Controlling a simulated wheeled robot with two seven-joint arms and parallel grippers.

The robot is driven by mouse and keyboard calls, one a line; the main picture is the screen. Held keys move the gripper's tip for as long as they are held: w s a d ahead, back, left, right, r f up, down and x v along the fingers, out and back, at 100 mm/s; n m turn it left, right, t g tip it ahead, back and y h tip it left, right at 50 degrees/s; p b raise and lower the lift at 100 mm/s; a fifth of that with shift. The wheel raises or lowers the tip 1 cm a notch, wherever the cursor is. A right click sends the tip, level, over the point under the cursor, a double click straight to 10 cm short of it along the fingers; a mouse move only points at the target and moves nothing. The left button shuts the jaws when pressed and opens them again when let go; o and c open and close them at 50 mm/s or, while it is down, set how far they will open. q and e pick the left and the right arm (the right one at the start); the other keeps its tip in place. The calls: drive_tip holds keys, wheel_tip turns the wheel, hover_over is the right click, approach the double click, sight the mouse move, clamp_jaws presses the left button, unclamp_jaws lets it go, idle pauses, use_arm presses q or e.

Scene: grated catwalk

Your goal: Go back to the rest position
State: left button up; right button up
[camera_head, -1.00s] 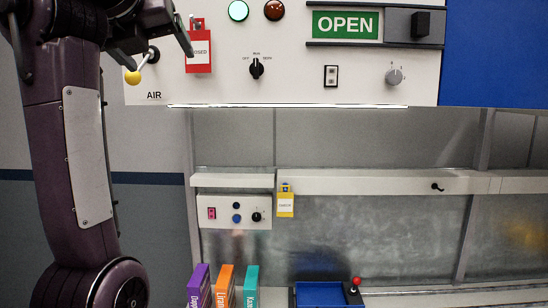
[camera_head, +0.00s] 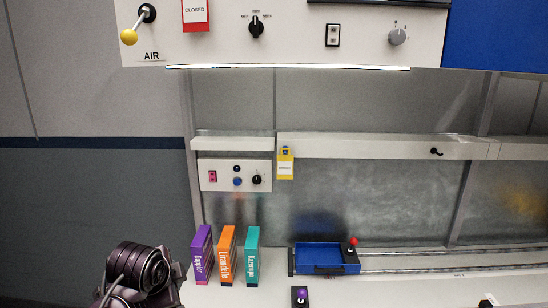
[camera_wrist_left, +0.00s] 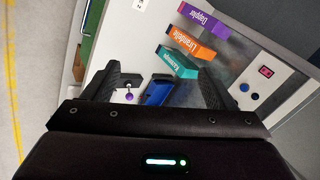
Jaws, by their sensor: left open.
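My left gripper (camera_wrist_left: 160,76) is open and empty in the left wrist view, its two dark fingers apart. Past the fingers are the counter, three boxes and a blue tray, seen at a slant. In the head view part of my left arm shows low at the left, in front of the counter; its fingers cannot be made out there. My right gripper is not in view.
Purple (camera_head: 202,253), orange (camera_head: 226,254) and teal (camera_head: 252,256) boxes stand upright on the counter. Right of them is a blue tray (camera_head: 318,268). Above hang a small switch box (camera_head: 225,177) and a large panel with a yellow-knobbed lever (camera_head: 129,37). The mid-height space looks clear.

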use_arm(q)
drive_tip(key=s+d+f+n+g, duration=0.1)
drive_tip(key=s+f+n+g, duration=0.1)
drive_tip(key=s+f+n, duration=0.75)
drive_tip(key=s+d+f+n+g, duration=0.15)
drive_tip(key=s+f, duration=0.45)
drive_tip(key=s, duration=0.8)
wheel_tip(320, 180, down, 34)
drive_tip(key=s+g+b, duration=0.2)
drive_tip(key=b, duration=0.3)
drive_tip(key=s+a+f+b, duration=0.1)
drive_tip(key=s+a+f, duration=0.1)
drive_tip(key=s+f, duration=0.7)
drive_tip(key=s+a+f+b, duration=0.2)
drive_tip(key=s+f, duration=0.8)
drive_tip(key=f, duration=0.4)
drive_tip(key=shift+s+g, duration=0.25)
drive_tip(key=shift+g, duration=0.2)
drive_tip(key=shift+r, duration=0.15)
